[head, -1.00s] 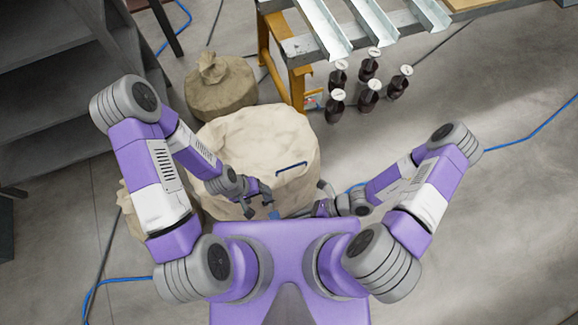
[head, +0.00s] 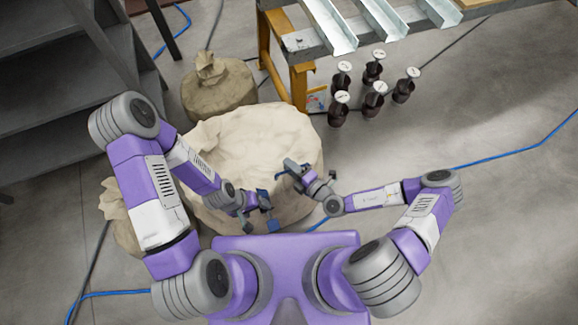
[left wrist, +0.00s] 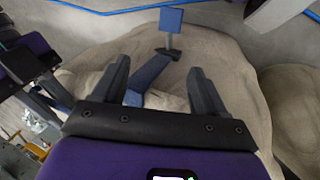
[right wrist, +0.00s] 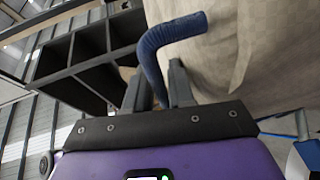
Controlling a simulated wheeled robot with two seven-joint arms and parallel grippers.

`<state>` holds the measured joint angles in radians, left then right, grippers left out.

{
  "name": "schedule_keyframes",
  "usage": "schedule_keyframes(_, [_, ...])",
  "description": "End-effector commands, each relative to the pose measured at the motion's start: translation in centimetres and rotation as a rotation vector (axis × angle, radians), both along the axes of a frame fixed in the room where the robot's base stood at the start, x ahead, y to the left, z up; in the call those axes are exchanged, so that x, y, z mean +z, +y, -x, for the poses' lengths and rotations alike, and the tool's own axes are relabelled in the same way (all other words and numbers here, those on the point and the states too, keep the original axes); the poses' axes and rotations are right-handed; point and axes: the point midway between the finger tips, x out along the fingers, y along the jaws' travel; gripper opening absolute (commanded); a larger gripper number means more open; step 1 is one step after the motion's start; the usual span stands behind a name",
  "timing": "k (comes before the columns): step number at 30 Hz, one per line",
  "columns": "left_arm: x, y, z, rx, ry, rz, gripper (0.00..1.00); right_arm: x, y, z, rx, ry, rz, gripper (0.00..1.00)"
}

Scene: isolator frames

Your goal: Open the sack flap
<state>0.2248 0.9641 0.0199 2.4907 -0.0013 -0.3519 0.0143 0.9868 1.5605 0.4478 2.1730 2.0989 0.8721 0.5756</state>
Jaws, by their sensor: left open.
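The large beige sack (head: 245,140) stands upright in front of my body in the head view, its top pale and crumpled. My right gripper (head: 288,168) is at its near right side. In the right wrist view, a curved blue handle (right wrist: 163,42) against the sack cloth (right wrist: 235,55) runs down between its close-set fingers, which appear shut on it. My left gripper (head: 268,208) is at the sack's near side, open. In the left wrist view, a blue bar (left wrist: 148,76) lies between its fingers, with a blue square plate (left wrist: 171,19) beyond; whether it grips anything is not visible.
A smaller tied sack (head: 218,85) stands behind, and another sack (head: 118,205) is at the left, partly hidden. Dark shelves (head: 60,80) fill the upper left. The right floor is open.

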Motion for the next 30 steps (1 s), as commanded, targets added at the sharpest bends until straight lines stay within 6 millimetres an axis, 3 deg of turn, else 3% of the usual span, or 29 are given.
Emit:
schedule_keyframes(11, [-0.23, 0.0, 0.01, 0.0, 0.0, 0.0, 0.72, -0.1, 0.59, -0.61, 0.001, 0.0, 0.0, 0.23])
schedule_keyframes(16, [-0.23, 0.0, 0.01, 0.0, 0.0, 0.0, 0.72, -0.11, 0.57, -0.59, 0.001, -0.001, 0.001, 0.0])
schedule_keyframes(30, [0.37, 0.0, 0.01, 0.0, 0.0, 0.0, 0.72, 0.34, 0.34, -0.61, -0.004, 0.007, 0.004, 0.0])
